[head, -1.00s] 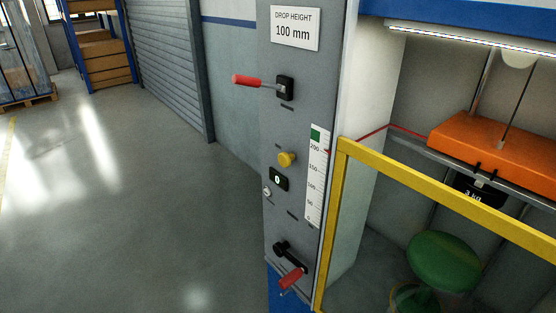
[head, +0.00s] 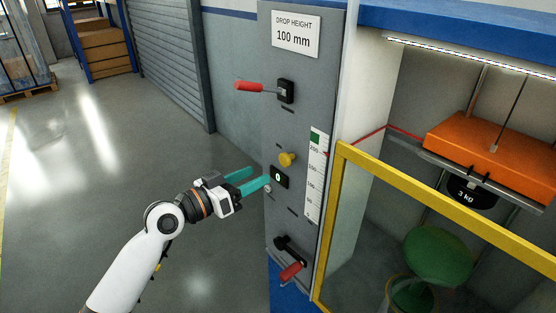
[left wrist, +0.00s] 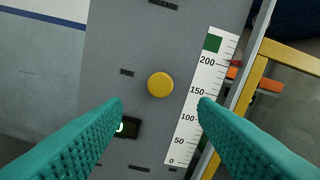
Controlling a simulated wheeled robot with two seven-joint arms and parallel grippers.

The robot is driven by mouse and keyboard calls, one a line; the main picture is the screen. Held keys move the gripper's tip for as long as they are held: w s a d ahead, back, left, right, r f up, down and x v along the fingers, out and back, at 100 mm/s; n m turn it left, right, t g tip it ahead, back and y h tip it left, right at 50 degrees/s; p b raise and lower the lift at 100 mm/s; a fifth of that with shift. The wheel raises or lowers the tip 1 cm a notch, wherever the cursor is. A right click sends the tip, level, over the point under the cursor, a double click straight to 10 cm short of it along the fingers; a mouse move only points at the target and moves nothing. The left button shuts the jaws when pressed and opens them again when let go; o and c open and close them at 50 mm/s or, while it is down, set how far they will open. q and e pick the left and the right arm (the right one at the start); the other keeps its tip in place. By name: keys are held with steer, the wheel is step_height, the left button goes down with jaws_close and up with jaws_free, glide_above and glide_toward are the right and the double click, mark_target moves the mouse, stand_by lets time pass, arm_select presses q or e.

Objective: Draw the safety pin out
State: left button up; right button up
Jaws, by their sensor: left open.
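The round yellow knob (head: 287,159), which looks like the safety pin's head, sticks out of the grey panel (head: 293,222). In the left wrist view the yellow knob (left wrist: 160,84) lies centred, just beyond the fingertips. My left gripper (head: 251,178) is open and empty, its teal fingers left of and slightly below the knob in the head view. In the left wrist view the left gripper (left wrist: 161,104) has one finger on each side of the knob's line, apart from it. The knob's shaft is hidden. My right gripper is not in view.
A red-handled lever (head: 250,86) juts left above; a red-handled crank (head: 291,271) sits below. A small display (head: 279,178) and a scale (head: 316,180) flank the knob. A yellow frame (head: 430,192) guards the orange weight (head: 495,148) at right. Floor at left is clear.

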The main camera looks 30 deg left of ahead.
arm_select(q)
steer(key=p+x, duration=0.1)
steer(key=x, duration=0.5)
steer(key=shift+w+d+r+p, duration=0.1)
steer(key=shift+w+d+p, duration=0.1)
steer(key=shift+w+p, duration=0.1)
steer(key=shift+x, duration=0.75)
jaws_close()
steer(key=shift+s+a+f, duration=0.15)
steer(key=shift+s+f, duration=0.05)
steer(key=shift+f, duration=0.05)
steer(key=b, duration=0.2)
glide_toward(283, 163)
steer(key=shift+w+d, duration=0.3)
steer(key=shift+w, duration=0.35)
